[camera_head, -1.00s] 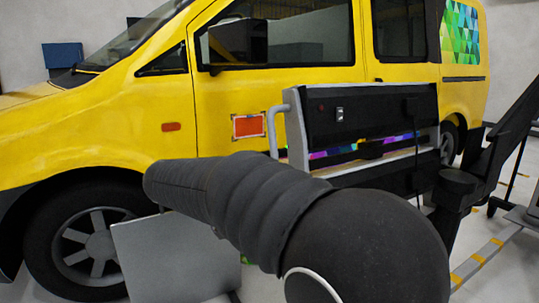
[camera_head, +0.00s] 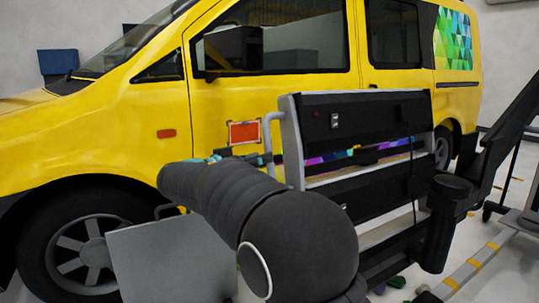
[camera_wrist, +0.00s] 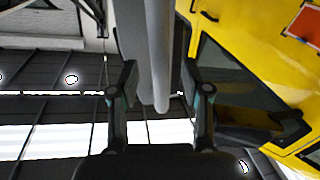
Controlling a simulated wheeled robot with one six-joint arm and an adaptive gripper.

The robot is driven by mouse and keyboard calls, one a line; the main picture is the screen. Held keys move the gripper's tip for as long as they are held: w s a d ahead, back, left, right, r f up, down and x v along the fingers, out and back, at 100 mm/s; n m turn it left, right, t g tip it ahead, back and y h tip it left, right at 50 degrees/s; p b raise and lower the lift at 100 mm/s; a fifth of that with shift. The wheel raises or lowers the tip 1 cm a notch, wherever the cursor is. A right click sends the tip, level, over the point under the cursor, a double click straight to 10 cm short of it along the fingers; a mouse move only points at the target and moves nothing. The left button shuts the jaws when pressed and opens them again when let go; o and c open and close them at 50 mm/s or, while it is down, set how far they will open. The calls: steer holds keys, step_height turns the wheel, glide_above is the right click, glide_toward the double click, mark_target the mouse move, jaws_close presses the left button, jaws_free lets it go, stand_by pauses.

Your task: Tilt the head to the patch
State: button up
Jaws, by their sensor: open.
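The yellow van (camera_head: 215,105) fills the background. A black and grey rack (camera_head: 365,108) with a grey side handle (camera_head: 268,140) stands right of the patch, near my arm. A grey panel (camera_head: 170,262) stands at the lower left. Some floor is clear at the right.

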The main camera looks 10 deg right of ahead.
steer(key=shift+x, duration=2.05)
jaws_close()
